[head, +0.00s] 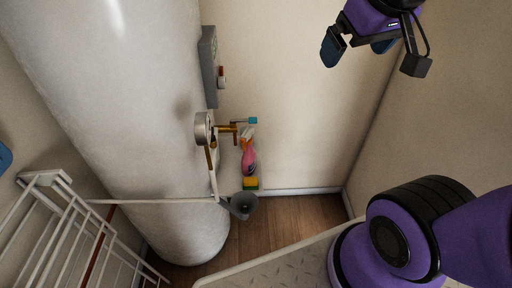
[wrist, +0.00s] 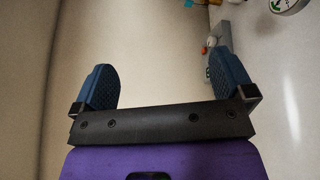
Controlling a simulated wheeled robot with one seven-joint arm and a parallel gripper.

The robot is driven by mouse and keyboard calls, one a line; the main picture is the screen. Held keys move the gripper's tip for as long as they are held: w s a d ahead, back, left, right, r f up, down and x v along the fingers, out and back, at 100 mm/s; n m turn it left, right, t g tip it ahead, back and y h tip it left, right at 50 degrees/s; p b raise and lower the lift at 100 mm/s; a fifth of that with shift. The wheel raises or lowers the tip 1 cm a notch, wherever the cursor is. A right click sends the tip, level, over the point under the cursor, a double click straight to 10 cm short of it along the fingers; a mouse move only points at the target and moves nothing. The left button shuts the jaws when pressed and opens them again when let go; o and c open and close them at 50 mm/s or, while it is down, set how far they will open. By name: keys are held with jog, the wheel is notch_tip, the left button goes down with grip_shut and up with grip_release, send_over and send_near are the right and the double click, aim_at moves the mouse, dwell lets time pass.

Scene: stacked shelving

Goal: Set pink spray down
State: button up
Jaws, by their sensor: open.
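A pink spray bottle (head: 248,162) with an orange and white top stands low beside the large white tank in the head view, near the foot of the wall. My gripper (head: 358,48) is raised at the upper right of the head view, well apart from the bottle. In the wrist view my gripper (wrist: 161,75) has its two blue finger pads wide apart with nothing between them. The bottle cannot be made out for certain in the wrist view.
A large white tank (head: 110,90) fills the left, with pipe fittings (head: 203,130) on its side. A white wire rack (head: 70,225) stands lower left. A grey box (head: 209,65) is on the wall.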

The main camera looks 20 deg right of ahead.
jog(key=w+d+f+n+h, duration=0.1)
jog(key=w+d+f+n, duration=0.2)
jog(key=w, duration=0.6)
jog(key=w+d+f+h, duration=0.15)
jog(key=w+f, duration=0.25)
jog(key=w, duration=0.5)
jog(key=w+d+f+n+t+y, duration=0.1)
jog(key=w+d+f+n+y, duration=0.25)
jog(key=w+f, duration=0.8)
jog(key=n+t+y, duration=0.1)
jog(key=n+y, duration=0.3)
jog(key=y, duration=0.7)
send_near(255, 158)
jog(key=w+a, duration=0.1)
jog(key=a, duration=0.1)
jog(key=x, duration=1)
jog(key=shift+w+f, duration=0.2)
jog(key=shift+f, duration=0.3)
jog(key=c, duration=1.2)
